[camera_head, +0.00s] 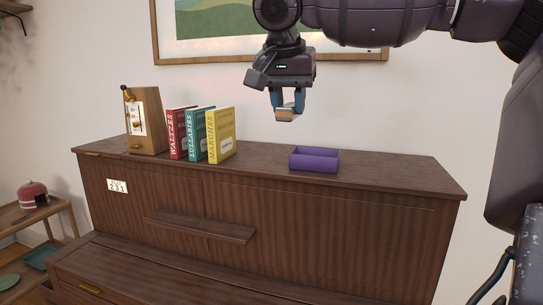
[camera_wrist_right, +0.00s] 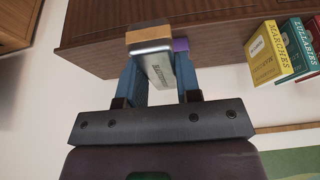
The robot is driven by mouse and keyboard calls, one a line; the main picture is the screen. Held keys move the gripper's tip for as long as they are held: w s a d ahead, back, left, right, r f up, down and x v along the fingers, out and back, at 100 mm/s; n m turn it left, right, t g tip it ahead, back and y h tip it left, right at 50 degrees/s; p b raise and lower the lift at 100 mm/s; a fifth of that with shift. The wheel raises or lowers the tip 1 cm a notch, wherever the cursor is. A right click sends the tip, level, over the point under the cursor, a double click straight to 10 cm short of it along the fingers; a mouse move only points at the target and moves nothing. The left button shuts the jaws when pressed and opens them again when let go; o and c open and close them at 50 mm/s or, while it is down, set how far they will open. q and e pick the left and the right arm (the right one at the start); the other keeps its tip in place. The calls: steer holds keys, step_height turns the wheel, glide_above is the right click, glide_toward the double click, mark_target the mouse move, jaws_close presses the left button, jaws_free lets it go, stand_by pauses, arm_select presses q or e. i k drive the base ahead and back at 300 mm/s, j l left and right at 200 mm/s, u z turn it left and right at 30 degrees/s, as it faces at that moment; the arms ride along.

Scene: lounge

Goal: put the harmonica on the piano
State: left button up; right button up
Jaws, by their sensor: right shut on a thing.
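The harmonica (camera_head: 286,115) is a small block, silver with a tan wooden side. It also shows in the right wrist view (camera_wrist_right: 154,62). My right gripper (camera_head: 287,106) is shut on it and holds it in the air above the piano top. The piano (camera_head: 290,225) is a dark brown wooden upright against the wall. Its flat top is bare between the yellow book and the purple tray, and to the right of the tray. My left gripper is not in view.
On the piano top stand a wooden metronome (camera_head: 153,125), a red book (camera_head: 178,135), a teal book (camera_head: 197,135), a yellow book (camera_head: 221,137) and an open purple tray (camera_head: 314,160). A framed picture (camera_head: 200,55) hangs behind. A side shelf (camera_head: 50,212) is at the left.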

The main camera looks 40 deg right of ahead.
mark_target(280, 158)
steer(key=i+l, duration=0.6)
steer(key=l, duration=0.25)
steer(key=i+l, duration=0.3)
steer(key=l, duration=0.1)
